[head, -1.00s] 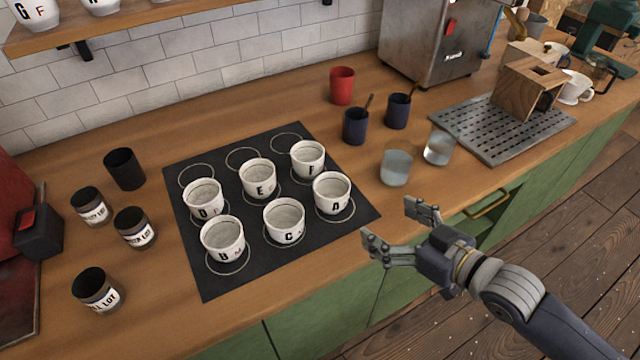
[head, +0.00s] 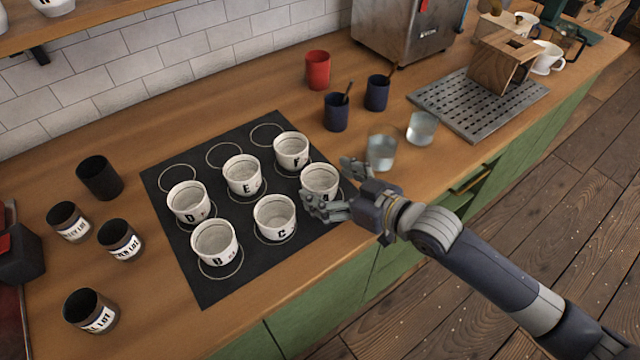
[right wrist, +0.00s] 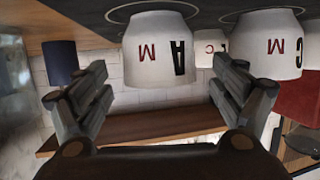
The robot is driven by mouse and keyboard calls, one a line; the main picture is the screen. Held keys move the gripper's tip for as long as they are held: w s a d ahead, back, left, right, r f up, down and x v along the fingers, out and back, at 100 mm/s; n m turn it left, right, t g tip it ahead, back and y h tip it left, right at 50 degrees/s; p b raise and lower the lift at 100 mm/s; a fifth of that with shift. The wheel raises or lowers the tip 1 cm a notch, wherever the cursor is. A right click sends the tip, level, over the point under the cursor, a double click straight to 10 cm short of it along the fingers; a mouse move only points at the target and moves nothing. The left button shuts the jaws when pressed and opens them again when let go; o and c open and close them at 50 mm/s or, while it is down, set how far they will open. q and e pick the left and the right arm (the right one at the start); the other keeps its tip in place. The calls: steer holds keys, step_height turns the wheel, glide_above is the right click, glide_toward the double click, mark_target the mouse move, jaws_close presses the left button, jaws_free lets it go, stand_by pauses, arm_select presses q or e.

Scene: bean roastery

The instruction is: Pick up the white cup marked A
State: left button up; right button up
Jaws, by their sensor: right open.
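The white cup marked A (head: 318,178) stands upright at the right of the black mat (head: 203,287), partly hidden by my right gripper (head: 330,184). In the right wrist view the cup (right wrist: 158,50) appears upside down, with a black A and a red M, between my spread fingers. My right gripper is open, with one finger to each side of the cup and a visible gap on both sides; nothing is held. My left gripper is not in view.
Other white cups stand close by: the cup marked C (head: 274,216) and the cup marked F (head: 291,150). Two clear glasses (head: 381,152) (head: 422,128) stand to the right, with dark blue cups (head: 336,112) behind. Dark jars (head: 120,240) stand at left.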

steer(key=shift+x, duration=1.5)
steer(key=shift+d, duration=0.1)
steer(key=shift+c, duration=0.9)
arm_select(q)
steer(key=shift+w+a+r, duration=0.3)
arm_select(e)
steer(key=shift+r, duration=0.1)
steer(key=c, duration=1.1)
